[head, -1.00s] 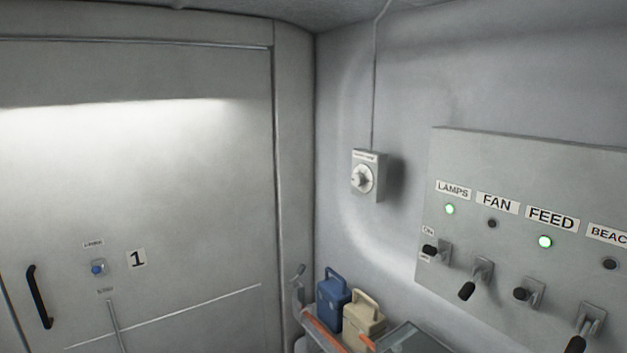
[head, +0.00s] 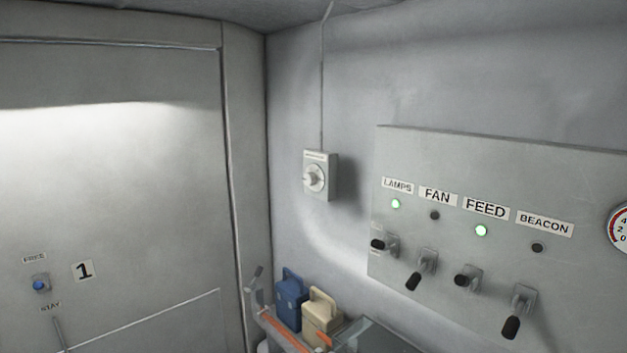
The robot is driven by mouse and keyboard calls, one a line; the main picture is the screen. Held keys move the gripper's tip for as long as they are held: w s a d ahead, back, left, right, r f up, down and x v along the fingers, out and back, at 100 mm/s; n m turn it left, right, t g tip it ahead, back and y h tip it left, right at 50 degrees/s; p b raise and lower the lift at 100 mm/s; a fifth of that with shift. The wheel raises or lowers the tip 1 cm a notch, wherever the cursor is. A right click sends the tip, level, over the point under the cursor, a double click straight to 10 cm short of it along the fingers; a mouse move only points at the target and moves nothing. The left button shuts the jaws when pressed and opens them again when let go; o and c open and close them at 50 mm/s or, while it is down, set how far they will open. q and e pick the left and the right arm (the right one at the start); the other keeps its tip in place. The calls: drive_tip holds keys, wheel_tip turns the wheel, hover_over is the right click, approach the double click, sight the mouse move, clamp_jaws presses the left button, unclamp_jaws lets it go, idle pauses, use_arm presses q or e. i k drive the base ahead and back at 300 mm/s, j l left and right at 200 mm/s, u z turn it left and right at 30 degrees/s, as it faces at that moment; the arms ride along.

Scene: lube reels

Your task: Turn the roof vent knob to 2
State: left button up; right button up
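A small grey box with a round white dial knob (head: 314,178) is fixed to the wall near the corner, with a conduit running up from it to the ceiling. A label strip sits on top of the box, but its text is too small to read. The knob's pointer and its numbers are too small to tell its setting. Neither of my grippers is in the head view.
A switch panel (head: 480,260) on the right has levers labelled LAMPS, FAN, FEED and BEACON; the LAMPS and FEED lights are green. A blue can (head: 290,298) and a cream can (head: 319,319) stand below the knob. A door marked 1 (head: 83,271) is left.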

sight(308, 178)
drive_tip(key=i+j+z, duration=0.35)
drive_tip(key=i+j, duration=0.95)
drive_tip(key=j, duration=0.15)
